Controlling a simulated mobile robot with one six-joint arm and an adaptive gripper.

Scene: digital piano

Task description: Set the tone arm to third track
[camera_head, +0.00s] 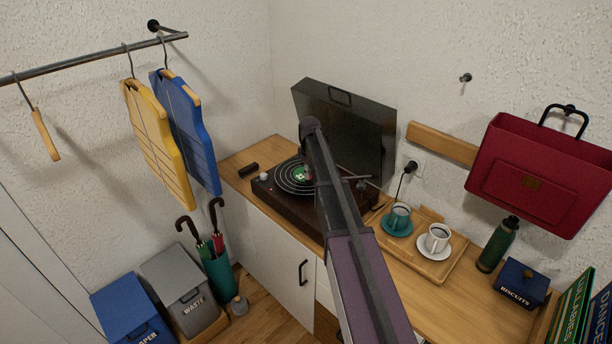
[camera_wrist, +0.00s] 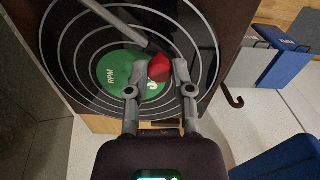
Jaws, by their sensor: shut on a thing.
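The black record (camera_head: 283,178) with pale rings and a green label lies on the dark turntable (camera_head: 290,204), whose lid (camera_head: 367,133) is raised. In the wrist view the record (camera_wrist: 75,55) fills the upper left, its green label (camera_wrist: 112,75) reading RPM. The grey tone arm (camera_wrist: 122,29) reaches over the rings from the upper left. Its red head (camera_wrist: 159,68) is over the label's edge, between my gripper's fingertips. My gripper (camera_wrist: 161,77) is shut on this head. Whether the head touches the record is unclear. In the head view my arm hides the gripper and part of the turntable.
A wooden tray (camera_head: 433,272) with two cups stands right of the turntable, with a green bottle (camera_head: 497,245) beyond it. A small dark block (camera_head: 248,169) and a white knob-like item (camera_head: 263,176) lie to its left. Bins (camera_head: 183,290) stand on the floor.

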